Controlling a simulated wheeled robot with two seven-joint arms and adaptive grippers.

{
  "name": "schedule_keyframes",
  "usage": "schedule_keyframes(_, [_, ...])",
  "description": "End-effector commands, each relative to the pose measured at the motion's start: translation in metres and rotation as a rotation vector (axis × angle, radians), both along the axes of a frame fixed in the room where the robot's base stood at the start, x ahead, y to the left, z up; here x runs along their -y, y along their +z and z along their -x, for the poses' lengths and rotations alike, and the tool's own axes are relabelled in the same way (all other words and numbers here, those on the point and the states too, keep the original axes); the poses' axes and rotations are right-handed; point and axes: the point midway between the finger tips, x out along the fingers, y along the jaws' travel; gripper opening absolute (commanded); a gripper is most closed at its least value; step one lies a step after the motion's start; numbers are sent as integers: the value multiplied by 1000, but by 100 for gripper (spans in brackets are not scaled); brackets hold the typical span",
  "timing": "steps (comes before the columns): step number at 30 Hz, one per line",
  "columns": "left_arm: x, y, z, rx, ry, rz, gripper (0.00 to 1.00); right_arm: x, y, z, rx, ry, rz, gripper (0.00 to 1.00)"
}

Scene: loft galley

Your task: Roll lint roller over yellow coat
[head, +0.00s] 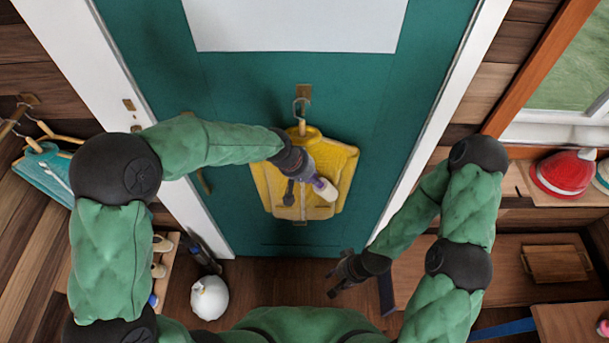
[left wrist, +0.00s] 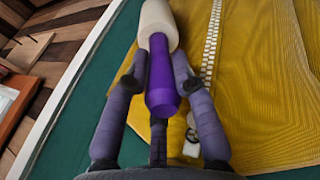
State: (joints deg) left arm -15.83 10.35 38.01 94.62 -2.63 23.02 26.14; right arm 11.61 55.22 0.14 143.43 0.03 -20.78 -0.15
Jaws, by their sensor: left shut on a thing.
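The yellow coat (head: 336,165) hangs on a hanger from a hook on the teal door. In the left wrist view the coat (left wrist: 270,80) fills the right side, with its white zipper showing. My left gripper (head: 308,178) is in front of the coat. It is shut on the purple handle of the lint roller (head: 325,189). In the left wrist view the lint roller (left wrist: 160,75) has a white roll at its far end, over the coat's edge; I cannot tell whether it touches the cloth. My right gripper (head: 340,278) is low, right of the coat and apart from it; its fingers look spread and empty.
The teal door (head: 240,85) stands behind the coat. A white round object (head: 209,298) is on the floor at lower left, beside a shoe rack (head: 165,270). A wooden bench (head: 480,265) is at right. A red hat (head: 565,173) lies on the shelf.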

Motion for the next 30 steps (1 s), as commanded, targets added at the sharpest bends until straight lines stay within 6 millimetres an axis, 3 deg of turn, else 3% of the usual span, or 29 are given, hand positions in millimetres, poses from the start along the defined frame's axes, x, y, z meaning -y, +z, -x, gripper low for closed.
schedule_keyframes(21, [40,0,-1,1,-2,0,0,0,5,0,0,0,0,40])
schedule_keyframes(30, [42,0,-2,1,-1,1,0,0,5,0,0,0,0,40])
